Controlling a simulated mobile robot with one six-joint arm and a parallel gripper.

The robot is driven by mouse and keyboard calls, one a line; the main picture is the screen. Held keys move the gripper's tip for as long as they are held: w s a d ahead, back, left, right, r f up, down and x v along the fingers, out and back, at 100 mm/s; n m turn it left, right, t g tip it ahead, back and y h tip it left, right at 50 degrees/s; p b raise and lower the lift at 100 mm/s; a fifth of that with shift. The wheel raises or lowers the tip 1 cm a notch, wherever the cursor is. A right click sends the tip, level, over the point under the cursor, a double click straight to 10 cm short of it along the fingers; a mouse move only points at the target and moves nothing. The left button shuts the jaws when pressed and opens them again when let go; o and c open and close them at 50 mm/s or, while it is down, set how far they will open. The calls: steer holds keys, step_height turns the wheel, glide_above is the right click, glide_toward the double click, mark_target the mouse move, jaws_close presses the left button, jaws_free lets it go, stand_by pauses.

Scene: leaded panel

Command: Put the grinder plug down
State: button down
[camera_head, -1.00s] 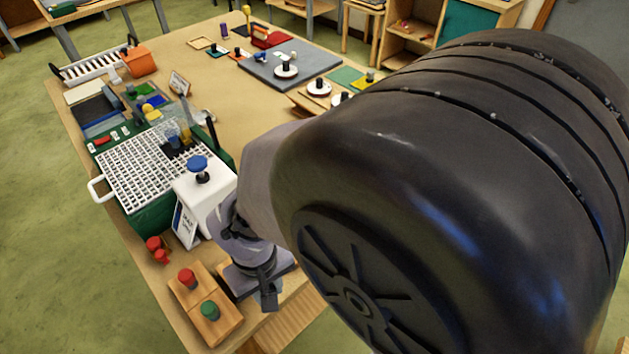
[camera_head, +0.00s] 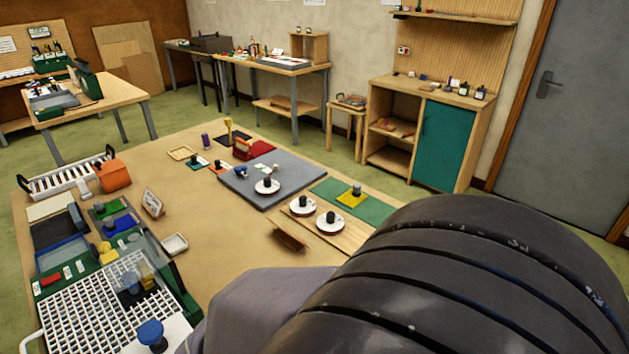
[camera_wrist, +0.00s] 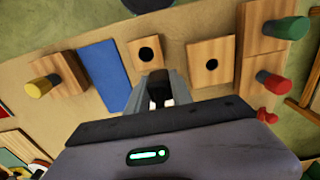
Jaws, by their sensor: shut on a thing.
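In the wrist view my gripper (camera_wrist: 157,98) is shut on a small black piece, which I take to be the grinder plug (camera_wrist: 158,84). Its lower part is hidden between the fingers. Two wooden blocks with dark round holes lie beyond the fingertips, the left block (camera_wrist: 136,54) and the right block (camera_wrist: 199,74). I cannot tell whether the plug touches anything. In the head view my own arm hides the gripper and the plug. The grinder's white body with a blue knob (camera_head: 151,332) shows at the bottom edge, beside a white grid (camera_head: 88,312).
In the wrist view a blue panel (camera_wrist: 104,72) lies left of the holed blocks. Wooden pieces with a yellow knob (camera_wrist: 40,87), a green knob (camera_wrist: 287,28) and a red knob (camera_wrist: 277,86) stand around. In the head view the table (camera_head: 215,240) has bare room in its middle.

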steer(key=w+d, duration=0.2)
steer(key=w, duration=0.1)
steer(key=w+d, duration=0.2)
steer(key=w, duration=0.1)
steer(key=w+d+f+b, duration=0.1)
steer(key=w+d, duration=0.1)
steer(key=w, duration=0.1)
steer(key=shift+w+d, duration=0.1)
steer(key=shift+w+d+f+b, duration=0.1)
steer(key=shift+w+f+b, duration=0.1)
steer(key=shift+f+b, duration=0.5)
steer(key=shift+w+d+f+b, duration=0.15)
steer(key=shift+f+b, duration=0.1)
steer(key=shift+f, duration=0.85)
steer(key=shift+f, duration=0.25)
steer(key=c, duration=1.1)
jaws_free()
steer(key=shift+r, duration=0.1)
